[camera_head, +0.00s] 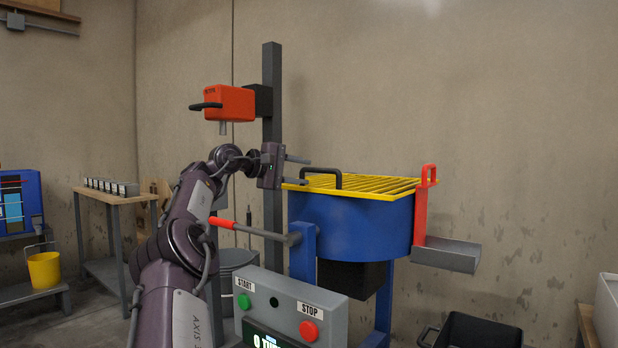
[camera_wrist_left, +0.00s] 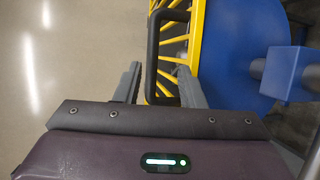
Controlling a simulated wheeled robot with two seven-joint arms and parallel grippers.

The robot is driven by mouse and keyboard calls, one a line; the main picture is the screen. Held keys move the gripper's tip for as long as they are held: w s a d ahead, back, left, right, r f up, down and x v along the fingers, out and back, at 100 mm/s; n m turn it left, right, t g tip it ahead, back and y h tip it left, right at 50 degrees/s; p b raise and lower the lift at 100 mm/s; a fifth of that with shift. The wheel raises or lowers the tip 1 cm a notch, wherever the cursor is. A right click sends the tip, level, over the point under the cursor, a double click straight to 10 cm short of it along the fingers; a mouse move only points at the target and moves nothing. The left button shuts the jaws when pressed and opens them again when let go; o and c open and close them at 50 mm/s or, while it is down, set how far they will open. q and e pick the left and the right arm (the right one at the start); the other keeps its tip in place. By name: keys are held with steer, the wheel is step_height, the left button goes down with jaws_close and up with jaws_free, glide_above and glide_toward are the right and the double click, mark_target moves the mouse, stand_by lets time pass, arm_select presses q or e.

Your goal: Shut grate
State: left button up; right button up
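The yellow grate (camera_head: 375,186) lies flat over the top of the blue mixer drum (camera_head: 350,222) in the head view. Its black handle (camera_head: 322,172) stands up at the left end of the grate. My left gripper (camera_head: 297,172) is open at that end, with its fingers pointing toward the handle. In the left wrist view, the grate (camera_wrist_left: 174,45) and the black handle (camera_wrist_left: 153,50) lie ahead, and the lower end of the handle is between the two spread fingers (camera_wrist_left: 160,85). I cannot tell whether a finger touches it. My right gripper is not in view.
A red-handled lever (camera_head: 235,226) sticks out left of the drum. The control box (camera_head: 290,305) with start and stop buttons stands in front. A grey post (camera_head: 272,130) carries an orange unit (camera_head: 230,102) behind my arm. A grey chute (camera_head: 447,254) is at the right.

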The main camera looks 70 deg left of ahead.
arm_select(q)
steer(key=shift+s+d+r, duration=0.1)
steer(key=shift+s+r, duration=0.05)
steer(key=shift+s, duration=0.8)
steer(key=shift+s+d+r, duration=0.1)
steer(key=shift+s, duration=0.85)
